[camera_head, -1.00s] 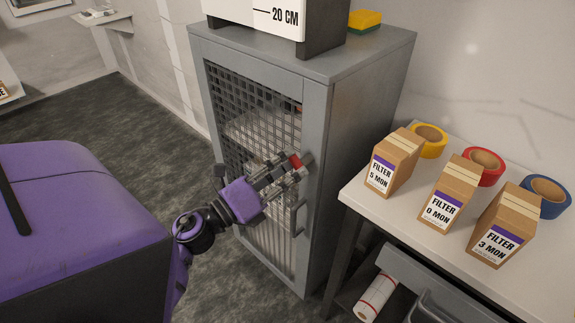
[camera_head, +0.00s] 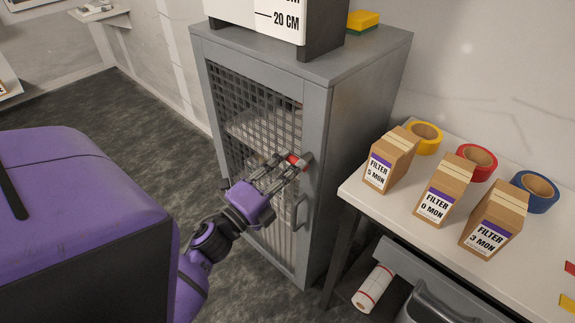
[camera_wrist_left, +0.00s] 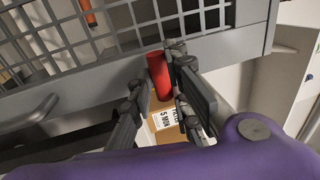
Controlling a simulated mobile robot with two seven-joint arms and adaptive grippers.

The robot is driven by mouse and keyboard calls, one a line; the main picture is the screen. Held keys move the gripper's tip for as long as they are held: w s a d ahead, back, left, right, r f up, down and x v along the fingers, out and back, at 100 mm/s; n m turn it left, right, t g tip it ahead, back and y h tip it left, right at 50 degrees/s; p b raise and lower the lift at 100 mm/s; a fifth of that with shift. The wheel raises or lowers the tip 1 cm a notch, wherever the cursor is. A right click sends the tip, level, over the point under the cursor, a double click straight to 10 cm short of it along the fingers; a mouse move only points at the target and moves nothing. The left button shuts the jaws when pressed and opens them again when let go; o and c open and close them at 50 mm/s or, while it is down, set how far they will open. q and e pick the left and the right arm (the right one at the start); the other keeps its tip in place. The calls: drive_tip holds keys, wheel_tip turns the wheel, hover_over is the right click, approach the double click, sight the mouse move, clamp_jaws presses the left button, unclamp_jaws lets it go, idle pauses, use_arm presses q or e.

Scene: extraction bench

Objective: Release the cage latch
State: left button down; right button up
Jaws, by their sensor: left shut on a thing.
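The grey cage cabinet (camera_head: 368,100) has a mesh door (camera_head: 245,110) in its front. A red latch handle (camera_head: 297,161) is at the right side of the door frame; in the left wrist view it is a red cylinder (camera_wrist_left: 160,76). My left gripper (camera_head: 291,166) is at the latch, with its fingers on either side of the red handle and shut on it. It also shows in the left wrist view (camera_wrist_left: 157,84). The door looks closed. A door pull (camera_head: 300,211) is below the latch. My right gripper is not in view.
A white table (camera_head: 360,192) stands right of the cabinet, with filter boxes (camera_head: 446,192) and yellow, red and blue tape rolls (camera_head: 476,163). A white-and-red roll (camera_head: 374,288) lies beneath it. Open floor (camera_head: 90,105) is left of the cabinet.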

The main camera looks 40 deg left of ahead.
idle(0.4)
use_arm(q)
drive_tip(key=c, duration=1.6)
unclamp_jaws()
drive_tip(key=shift+c, duration=0.2)
drive_tip(key=d+v, duration=0.1)
drive_tip(key=v, duration=1.1)
drive_tip(key=shift+a, duration=0.45)
